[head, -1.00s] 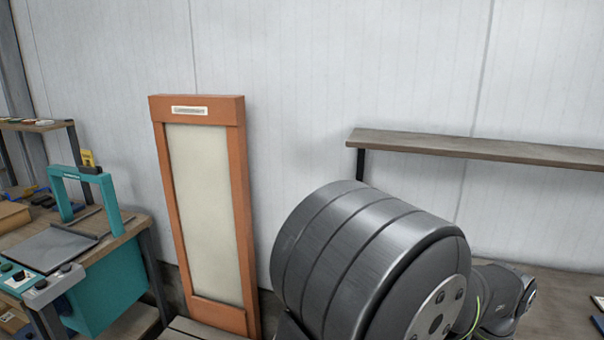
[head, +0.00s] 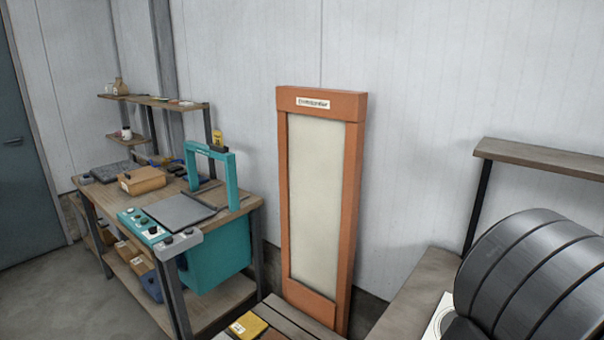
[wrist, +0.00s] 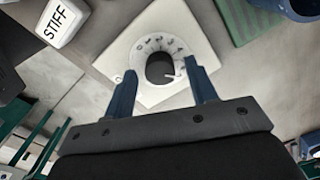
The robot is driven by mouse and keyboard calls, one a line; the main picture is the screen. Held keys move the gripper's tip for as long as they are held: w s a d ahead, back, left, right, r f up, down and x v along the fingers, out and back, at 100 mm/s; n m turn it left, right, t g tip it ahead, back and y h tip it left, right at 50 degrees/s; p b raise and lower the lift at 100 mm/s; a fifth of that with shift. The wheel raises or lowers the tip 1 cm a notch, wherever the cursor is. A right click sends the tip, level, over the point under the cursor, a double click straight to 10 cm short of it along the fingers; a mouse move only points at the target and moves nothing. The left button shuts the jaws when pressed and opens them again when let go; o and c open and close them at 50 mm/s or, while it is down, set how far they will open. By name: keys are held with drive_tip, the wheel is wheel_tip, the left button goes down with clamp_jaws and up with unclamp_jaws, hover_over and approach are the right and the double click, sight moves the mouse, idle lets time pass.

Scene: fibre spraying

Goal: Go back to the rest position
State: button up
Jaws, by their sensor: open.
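My gripper (wrist: 160,88) shows in the wrist view with its two blue fingers apart. Nothing is between the fingers. Beyond the fingertips, a white square plate (wrist: 120,68) carries a round white dial-like ring (wrist: 150,47) with dark marks and a dark centre. I cannot tell how far below the fingers it is. My gripper is not in the head view.
In the head view, an orange-framed panel (head: 355,200) leans against the wall. A bench (head: 245,207) with a teal machine (head: 215,262) stands left. A shelf (head: 540,158) is at right. The wrist view shows a white block marked STIFF (wrist: 62,20) and a green ribbed mat (wrist: 247,20).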

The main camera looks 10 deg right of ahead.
wheel_tip(320, 180, up, 18)
drive_tip(key=f, duration=0.1)
wheel_tip(320, 180, down, 17)
drive_tip(key=shift+f, duration=0.25)
drive_tip(key=n, duration=1.3)
drive_tip(key=shift+n, duration=2.5)
